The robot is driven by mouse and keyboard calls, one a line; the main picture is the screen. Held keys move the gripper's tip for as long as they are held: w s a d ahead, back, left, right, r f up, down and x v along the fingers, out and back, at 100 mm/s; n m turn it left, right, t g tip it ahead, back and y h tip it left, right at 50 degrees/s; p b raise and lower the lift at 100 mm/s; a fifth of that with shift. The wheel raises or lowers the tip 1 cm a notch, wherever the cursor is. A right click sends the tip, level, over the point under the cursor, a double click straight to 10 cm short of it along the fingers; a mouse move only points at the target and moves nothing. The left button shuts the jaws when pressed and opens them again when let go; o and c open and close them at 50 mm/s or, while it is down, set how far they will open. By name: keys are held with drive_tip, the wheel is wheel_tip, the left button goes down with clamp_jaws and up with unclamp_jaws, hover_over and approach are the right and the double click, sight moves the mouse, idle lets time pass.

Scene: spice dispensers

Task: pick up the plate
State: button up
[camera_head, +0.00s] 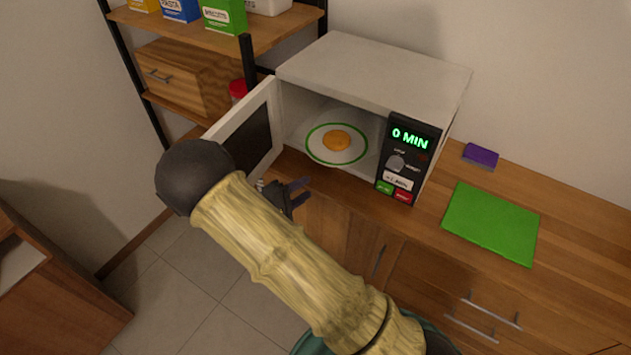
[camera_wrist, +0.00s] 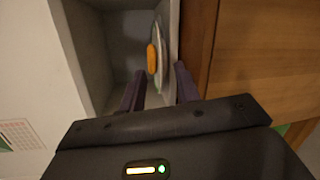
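The plate (camera_head: 317,153) is white with a green ring and holds an orange-yellow round food item (camera_head: 337,140) like an egg yolk. It lies inside the open microwave (camera_head: 370,80). In the wrist view the plate (camera_wrist: 159,72) appears edge-on, ahead of my gripper and roughly between the lines of its fingers. My gripper (camera_head: 299,191) is just outside the microwave opening, in front of and below the plate in the head view. In the wrist view my gripper (camera_wrist: 160,85) has its two dark fingers apart with nothing held between them.
The microwave door (camera_head: 247,130) stands open on the left, close to my arm. The control panel (camera_head: 408,155) reads 0 MIN. A green board (camera_head: 491,222) and a purple sponge-like block (camera_head: 481,156) lie on the wooden counter (camera_head: 580,215) to the right. A shelf with boxes stands behind left.

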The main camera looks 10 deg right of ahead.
drive_tip(key=v, duration=0.4)
drive_tip(key=shift+s+a, duration=0.1)
drive_tip(key=shift+s, duration=0.1)
drive_tip(key=shift+o, duration=0.2)
